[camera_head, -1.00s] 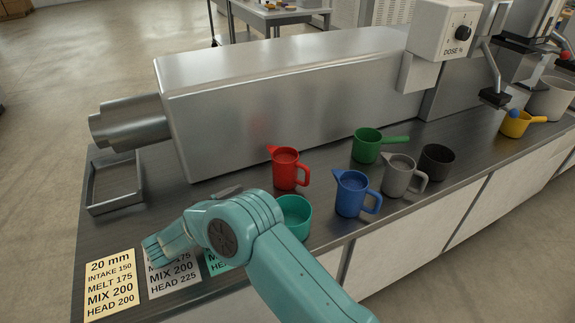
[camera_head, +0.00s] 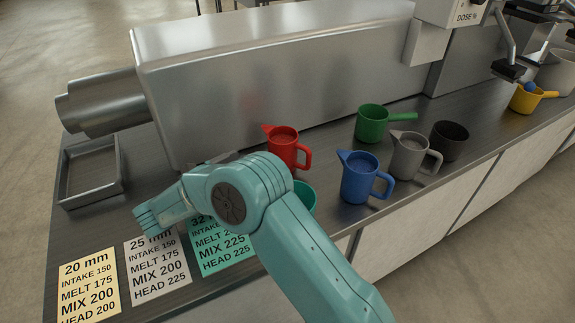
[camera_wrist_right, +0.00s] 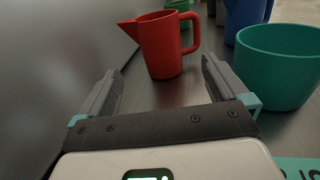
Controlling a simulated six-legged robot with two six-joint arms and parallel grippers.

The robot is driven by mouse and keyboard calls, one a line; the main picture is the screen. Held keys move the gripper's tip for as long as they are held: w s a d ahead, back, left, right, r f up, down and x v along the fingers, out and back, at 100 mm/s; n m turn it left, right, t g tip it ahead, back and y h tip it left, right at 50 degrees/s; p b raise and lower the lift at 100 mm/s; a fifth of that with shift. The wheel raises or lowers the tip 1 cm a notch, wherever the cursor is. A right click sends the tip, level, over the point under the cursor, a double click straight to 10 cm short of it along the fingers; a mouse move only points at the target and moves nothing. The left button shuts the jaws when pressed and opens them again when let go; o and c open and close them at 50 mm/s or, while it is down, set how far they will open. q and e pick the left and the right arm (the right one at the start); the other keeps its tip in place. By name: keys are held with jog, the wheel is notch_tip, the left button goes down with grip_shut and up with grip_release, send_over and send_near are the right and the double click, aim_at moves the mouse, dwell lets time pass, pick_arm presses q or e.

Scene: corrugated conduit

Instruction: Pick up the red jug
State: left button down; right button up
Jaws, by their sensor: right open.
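The red jug (camera_head: 283,146) stands upright on the steel counter, in front of the long metal machine housing. Its spout points left and its handle right. In the right wrist view the red jug (camera_wrist_right: 162,44) is just beyond my right gripper (camera_wrist_right: 160,82), whose two fingers are spread apart and empty, roughly in line with the jug. In the head view my right arm (camera_head: 232,203) covers the gripper almost wholly. My left gripper is not in view.
A teal cup (camera_wrist_right: 279,66) stands close to the right finger. A blue jug (camera_head: 362,178), grey jug (camera_head: 411,155), green dipper (camera_head: 372,123) and black cup (camera_head: 449,140) stand to the right. The machine housing (camera_head: 270,75) walls off the back. Printed cards (camera_head: 157,268) lie in front.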

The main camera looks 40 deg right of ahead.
aim_at(287, 146)
jog(key=shift+s+d+f+b, duration=0.1)
jog(key=shift+s+d+b, duration=0.05)
jog(key=shift+d+b, duration=0.35)
jog(key=shift+s+d+f+b, duration=0.1)
jog(key=shift+s+d+b, duration=0.05)
jog(key=shift+d+b, duration=0.3)
jog(key=d, duration=0.6)
jog(key=shift+s+d+r+b, duration=0.2)
jog(key=shift+s+d+b, duration=0.1)
jog(key=shift+b, duration=0.05)
jog(key=d, duration=0.2)
jog(key=d+b, duration=0.1)
jog(key=d, duration=0.2)
jog(key=shift+d+f+b, duration=0.3)
jog(key=shift+f, duration=0.05)
jog(key=shift+d+r, duration=0.1)
jog(key=shift+d, duration=0.05)
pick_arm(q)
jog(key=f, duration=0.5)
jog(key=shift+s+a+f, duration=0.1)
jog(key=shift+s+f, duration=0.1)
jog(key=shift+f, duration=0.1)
pick_arm(e)
jog(key=c, duration=1.1)
